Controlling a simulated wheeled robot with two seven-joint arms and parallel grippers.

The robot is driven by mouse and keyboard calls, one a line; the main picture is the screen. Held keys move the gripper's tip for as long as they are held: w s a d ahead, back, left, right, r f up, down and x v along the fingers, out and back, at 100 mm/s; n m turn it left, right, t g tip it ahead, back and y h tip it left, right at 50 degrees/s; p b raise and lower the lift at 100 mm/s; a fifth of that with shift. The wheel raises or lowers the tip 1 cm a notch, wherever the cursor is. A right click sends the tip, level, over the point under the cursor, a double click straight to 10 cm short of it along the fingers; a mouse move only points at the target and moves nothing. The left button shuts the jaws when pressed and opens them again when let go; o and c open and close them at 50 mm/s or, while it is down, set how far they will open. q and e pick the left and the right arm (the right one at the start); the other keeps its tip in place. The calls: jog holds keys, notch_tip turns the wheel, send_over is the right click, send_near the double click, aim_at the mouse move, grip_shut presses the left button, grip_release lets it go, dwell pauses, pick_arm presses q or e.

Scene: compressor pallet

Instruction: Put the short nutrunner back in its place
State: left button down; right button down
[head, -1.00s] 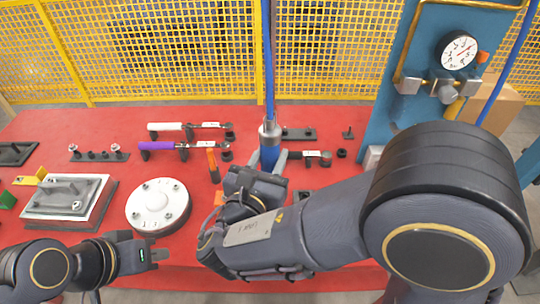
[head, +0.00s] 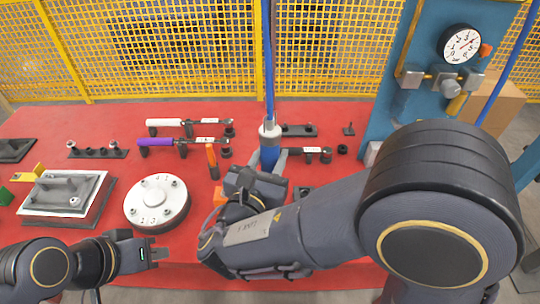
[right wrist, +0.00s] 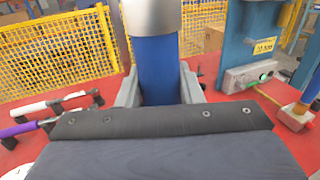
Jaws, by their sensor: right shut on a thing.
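The short nutrunner (head: 269,156) has a blue body and a silver top, with a blue hose rising from it. My right gripper (head: 268,172) is shut around its blue body and holds it upright. In the right wrist view the nutrunner (right wrist: 160,68) stands between the two grey fingers. Its lower end is hidden behind my gripper and wrist, so I cannot tell whether it touches anything. My left gripper (head: 156,254) is low at the left, in front of the round flange, apart from the nutrunner. I cannot tell whether its jaws are apart.
A white-handled wrench (head: 168,122) and a purple-handled wrench (head: 160,142) lie behind and left on the red table (head: 60,130). A round flange (head: 157,203), a grey block plate (head: 62,190) and an orange-handled tool (head: 212,158) are at the left. A gauge panel (head: 405,100) stands right.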

jog(key=shift+f+b, duration=1.8)
jog(key=shift+f, duration=0.45)
dwell(0.3)
jog(key=c, duration=1)
grip_release()
jog(key=shift+o, duration=0.5)
jog(key=shift+f, duration=0.1)
jog(key=shift+s, duration=0.1)
jog(key=v, duration=0.7)
jog(key=shift+s+a+b, duration=0.15)
jog(key=shift+s+b, duration=0.2)
jog(key=shift+b, duration=0.05)
